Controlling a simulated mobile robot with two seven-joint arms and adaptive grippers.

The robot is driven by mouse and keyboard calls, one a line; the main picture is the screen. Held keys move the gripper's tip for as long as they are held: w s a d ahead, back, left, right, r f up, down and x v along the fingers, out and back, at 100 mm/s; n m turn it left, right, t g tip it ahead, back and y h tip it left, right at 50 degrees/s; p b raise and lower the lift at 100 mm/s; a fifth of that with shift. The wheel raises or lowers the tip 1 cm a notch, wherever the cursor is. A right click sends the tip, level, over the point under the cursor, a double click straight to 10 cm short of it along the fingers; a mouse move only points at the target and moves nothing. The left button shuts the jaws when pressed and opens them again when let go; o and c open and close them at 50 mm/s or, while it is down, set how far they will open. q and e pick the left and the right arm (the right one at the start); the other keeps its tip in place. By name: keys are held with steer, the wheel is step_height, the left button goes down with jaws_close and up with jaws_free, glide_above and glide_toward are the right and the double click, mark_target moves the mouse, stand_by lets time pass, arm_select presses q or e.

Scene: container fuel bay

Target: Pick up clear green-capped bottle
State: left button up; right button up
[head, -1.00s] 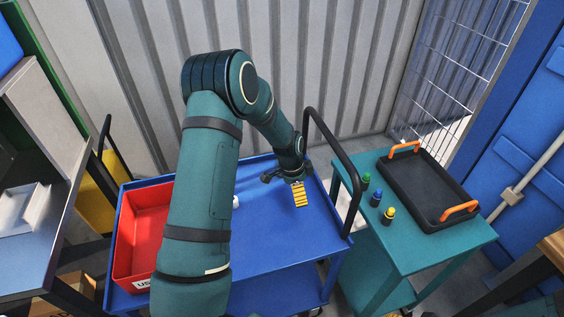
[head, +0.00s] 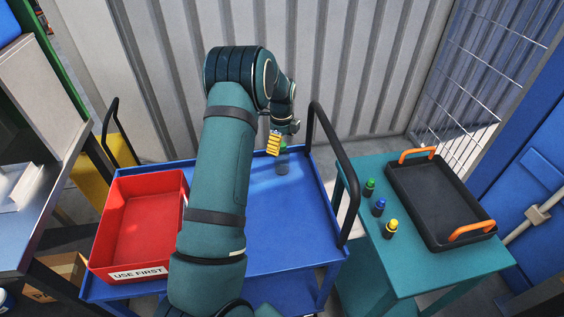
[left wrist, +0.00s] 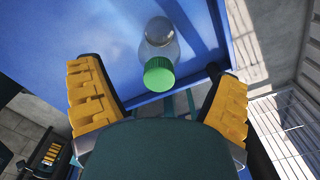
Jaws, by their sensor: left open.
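The clear bottle with a green cap (head: 283,164) stands on the blue cart (head: 290,215) near its back edge. In the left wrist view the bottle (left wrist: 160,50) shows cap nearest the camera, in the gap between the fingers and a little beyond them. My left gripper (head: 274,143) is open and empty, with yellow-padded fingers, close to the cap in the head view. It also shows in the left wrist view (left wrist: 157,80), with one finger on either side. No contact with the bottle is visible.
A red "USE FIRST" bin (head: 135,225) sits on the cart's left part. The black cart handle (head: 330,160) rises at the right. A teal table (head: 400,275) holds small green-, blue- and yellow-capped bottles and a black tray (head: 440,200) with orange handles. The cart's middle is bare.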

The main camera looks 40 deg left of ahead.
mark_target(282, 156)
arm_select(q)
steer(key=shift+d+f+b, duration=0.15)
steer(key=shift+f+b, duration=0.5)
steer(key=shift+f, duration=2.2)
steer(key=c, duration=1.4)
